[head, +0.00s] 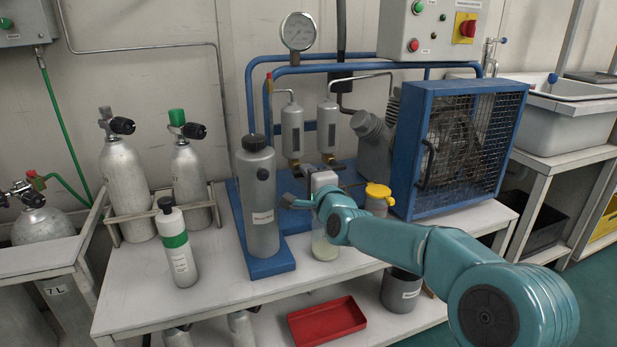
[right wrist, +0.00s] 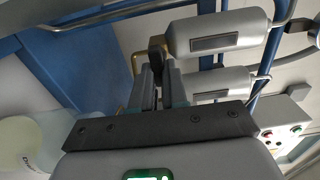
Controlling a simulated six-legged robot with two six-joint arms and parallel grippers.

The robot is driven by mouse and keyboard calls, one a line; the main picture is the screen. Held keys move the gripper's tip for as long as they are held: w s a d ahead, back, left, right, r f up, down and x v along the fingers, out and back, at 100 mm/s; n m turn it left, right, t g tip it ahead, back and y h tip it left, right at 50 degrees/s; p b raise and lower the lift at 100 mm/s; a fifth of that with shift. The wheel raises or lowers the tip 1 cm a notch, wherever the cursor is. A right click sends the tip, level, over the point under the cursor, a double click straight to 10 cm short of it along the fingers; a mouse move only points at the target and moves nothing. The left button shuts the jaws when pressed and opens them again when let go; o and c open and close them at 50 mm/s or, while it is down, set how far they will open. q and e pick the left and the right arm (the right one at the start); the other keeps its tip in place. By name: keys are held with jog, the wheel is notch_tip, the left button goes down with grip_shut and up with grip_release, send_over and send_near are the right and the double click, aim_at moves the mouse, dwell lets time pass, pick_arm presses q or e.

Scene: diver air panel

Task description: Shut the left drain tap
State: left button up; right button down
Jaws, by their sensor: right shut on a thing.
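Two grey cylinders hang side by side on the blue-framed panel, the left one (head: 292,130) and the right one (head: 327,127). The left drain tap sits at the foot of the left cylinder. In the right wrist view its dark handle (right wrist: 157,47) shows against the end of the left cylinder (right wrist: 215,33), beside a brass elbow (right wrist: 137,63). My right gripper (right wrist: 158,75) is shut on that handle. In the head view the right gripper (head: 309,171) is partly hidden by its own body. My left gripper is not in view.
A tall grey canister (head: 257,195) stands close left of my right gripper. A pale jar (head: 324,247) is below it, and a yellow-lidded pot (head: 377,198) is to its right. A blue fan cage (head: 460,150) stands further right. The front bench top (head: 240,290) is mostly clear.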

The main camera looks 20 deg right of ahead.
dwell(0.3)
jog(key=c, duration=1.1)
grip_release()
jog(key=shift+c, duration=0.2)
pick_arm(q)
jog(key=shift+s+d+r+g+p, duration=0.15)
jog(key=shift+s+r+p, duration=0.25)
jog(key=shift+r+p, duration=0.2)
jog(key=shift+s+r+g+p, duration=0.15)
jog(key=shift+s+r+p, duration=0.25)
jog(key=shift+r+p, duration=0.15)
pick_arm(e)
jog(key=s, duration=1.6)
jog(key=shift+s+d, duration=0.2)
jog(key=shift+d, duration=0.05)
